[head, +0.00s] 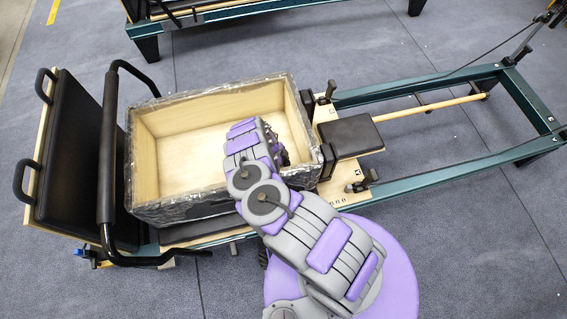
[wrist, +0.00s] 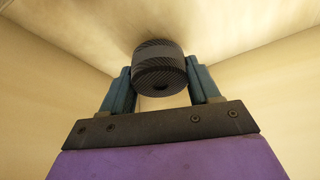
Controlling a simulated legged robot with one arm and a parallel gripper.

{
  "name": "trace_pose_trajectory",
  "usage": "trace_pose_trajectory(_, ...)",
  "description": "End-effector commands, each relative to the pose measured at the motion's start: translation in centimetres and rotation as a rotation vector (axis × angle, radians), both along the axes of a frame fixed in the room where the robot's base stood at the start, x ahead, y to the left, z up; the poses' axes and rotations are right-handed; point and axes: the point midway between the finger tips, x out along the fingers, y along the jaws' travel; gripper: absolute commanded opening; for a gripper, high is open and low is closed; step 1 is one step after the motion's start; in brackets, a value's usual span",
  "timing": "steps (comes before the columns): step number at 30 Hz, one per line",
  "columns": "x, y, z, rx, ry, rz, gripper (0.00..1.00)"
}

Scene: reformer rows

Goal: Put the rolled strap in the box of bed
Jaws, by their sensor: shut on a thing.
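The rolled strap (wrist: 159,70) is a dark grey ribbed roll in the wrist view. My gripper (wrist: 160,82) is shut on it, one finger on each side. Behind the strap are the pale inner walls and a corner of the box. In the head view, the box (head: 165,140) is an open wooden box with a dark, shiny wrapped outside, standing on the reformer bed (head: 345,192). My arm reaches over the box's front wall, and its end is inside the opening. My gripper and the strap are hidden behind my arm there. I cannot tell if the strap touches the box floor.
A black padded board (head: 75,150) and a black bar (head: 107,160) stand left of the box. A black shoulder pad (head: 350,136) and posts are close on its right. Teal rails run right. Another reformer (head: 185,25) stands behind. Grey floor is clear at the lower left.

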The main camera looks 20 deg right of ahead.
Motion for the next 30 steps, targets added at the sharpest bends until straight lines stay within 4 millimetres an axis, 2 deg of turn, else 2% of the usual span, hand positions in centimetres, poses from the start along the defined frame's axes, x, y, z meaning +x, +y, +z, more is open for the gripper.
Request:
trace_pose_trajectory(8,0.0,0.1,-0.4,-0.001,0.000,0.000,0.30)
trace_pose_trajectory(9,0.0,0.1,-0.4,-0.001,0.000,0.000,0.65)
trace_pose_trajectory(16,0.0,0.0,-0.4,0.001,0.000,0.000,0.87)
trace_pose_trajectory(25,0.0,0.0,-0.3,0.000,0.000,0.000,0.87)
trace_pose_trajectory(30,0.0,0.0,1.0,-0.001,0.000,0.000,0.87)
